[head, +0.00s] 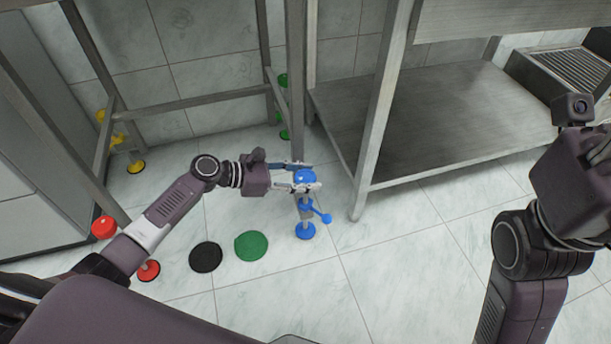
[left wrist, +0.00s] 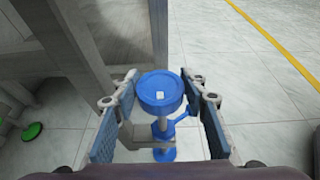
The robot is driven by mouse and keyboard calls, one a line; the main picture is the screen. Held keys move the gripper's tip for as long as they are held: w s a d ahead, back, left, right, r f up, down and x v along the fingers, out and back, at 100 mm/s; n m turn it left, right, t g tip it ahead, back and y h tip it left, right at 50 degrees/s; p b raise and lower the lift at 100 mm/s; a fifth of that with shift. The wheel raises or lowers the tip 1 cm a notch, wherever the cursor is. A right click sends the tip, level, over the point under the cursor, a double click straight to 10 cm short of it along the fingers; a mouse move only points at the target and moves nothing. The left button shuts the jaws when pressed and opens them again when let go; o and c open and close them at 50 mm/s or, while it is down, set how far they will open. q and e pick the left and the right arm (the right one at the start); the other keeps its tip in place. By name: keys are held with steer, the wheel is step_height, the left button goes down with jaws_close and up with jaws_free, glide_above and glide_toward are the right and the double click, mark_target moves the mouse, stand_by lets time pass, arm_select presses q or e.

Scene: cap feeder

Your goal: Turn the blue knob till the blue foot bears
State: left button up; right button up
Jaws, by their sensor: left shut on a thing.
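The blue knob (head: 305,177) is a round cap on top of a post at the front corner of a metal frame. My left gripper (head: 304,177) is shut on it, with one finger on each side. In the left wrist view the knob (left wrist: 160,93) sits between the two finger pads and bears a small pale mark. Below it are a blue lever (head: 322,214) with a ball end and the round blue foot (head: 305,231). The foot is low at the floor; I cannot tell whether it presses on it. My right gripper is cut off at the right edge.
A red knob (head: 104,227) and red foot (head: 149,270) are at the left. A black disc (head: 206,257) and a green disc (head: 251,246) lie on the floor near my left arm. A metal shelf (head: 440,125) stands to the right.

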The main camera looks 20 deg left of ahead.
arm_select(q)
steer(key=shift+w+m+g+h, duration=0.1)
steer(key=shift+m+g+h, duration=0.5)
steer(key=shift+m+g, duration=0.5)
steer(key=shift+m+g+h, duration=0.3)
steer(key=shift+m+g, duration=0.3)
steer(key=shift+g, duration=0.4)
steer(key=o, duration=0.9)
steer(key=shift+t, duration=0.4)
